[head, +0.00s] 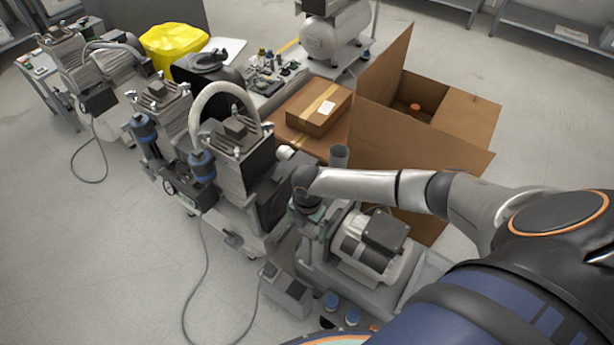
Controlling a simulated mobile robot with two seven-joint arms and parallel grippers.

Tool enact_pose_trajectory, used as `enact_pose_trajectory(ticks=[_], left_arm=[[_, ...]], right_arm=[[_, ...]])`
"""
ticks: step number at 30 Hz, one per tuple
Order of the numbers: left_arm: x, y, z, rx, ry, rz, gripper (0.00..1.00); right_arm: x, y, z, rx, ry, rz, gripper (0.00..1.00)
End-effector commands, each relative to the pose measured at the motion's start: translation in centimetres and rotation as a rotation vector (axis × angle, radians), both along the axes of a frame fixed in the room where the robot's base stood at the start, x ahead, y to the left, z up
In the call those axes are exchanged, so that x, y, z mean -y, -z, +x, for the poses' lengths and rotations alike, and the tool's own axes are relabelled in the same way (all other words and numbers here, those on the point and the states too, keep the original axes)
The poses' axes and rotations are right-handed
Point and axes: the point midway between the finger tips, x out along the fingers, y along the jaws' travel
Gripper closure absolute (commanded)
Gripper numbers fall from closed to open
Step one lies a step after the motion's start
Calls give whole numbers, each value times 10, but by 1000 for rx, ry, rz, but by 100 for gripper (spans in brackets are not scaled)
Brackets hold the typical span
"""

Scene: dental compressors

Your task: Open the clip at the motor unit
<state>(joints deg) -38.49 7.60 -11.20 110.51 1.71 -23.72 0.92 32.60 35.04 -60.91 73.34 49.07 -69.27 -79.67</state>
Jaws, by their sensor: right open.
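The motor unit (352,246), a silver cylindrical motor with a dark box on top, stands on a grey base right of centre. My right arm comes in from the right and passes over its far side. My right gripper (306,208) points down at the left end of the motor unit, close to greenish parts there. Its fingers are small and partly hidden, and I see nothing held in it. I cannot make out the clip; it is too small or hidden near the gripper. My left gripper is not in view.
A compressor with a pale hose (222,92) stands just left of the motor unit. An open cardboard box (430,150) and a closed carton (318,108) lie behind my right arm. A grey box (288,296) stands in front. Floor at left is free except for cables.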

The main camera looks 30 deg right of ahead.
Motion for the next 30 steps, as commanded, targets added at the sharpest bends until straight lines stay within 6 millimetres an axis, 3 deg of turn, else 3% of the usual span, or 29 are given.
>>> enact_pose_trajectory(ticks=[7,21,30], left_arm=[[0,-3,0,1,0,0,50],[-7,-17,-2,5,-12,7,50],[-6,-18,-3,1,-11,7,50]], right_arm=[[2,-10,0,1,2,-2,0],[1,-103,0,3,-1,-1,0],[1,-125,0,1,1,-1,0]])
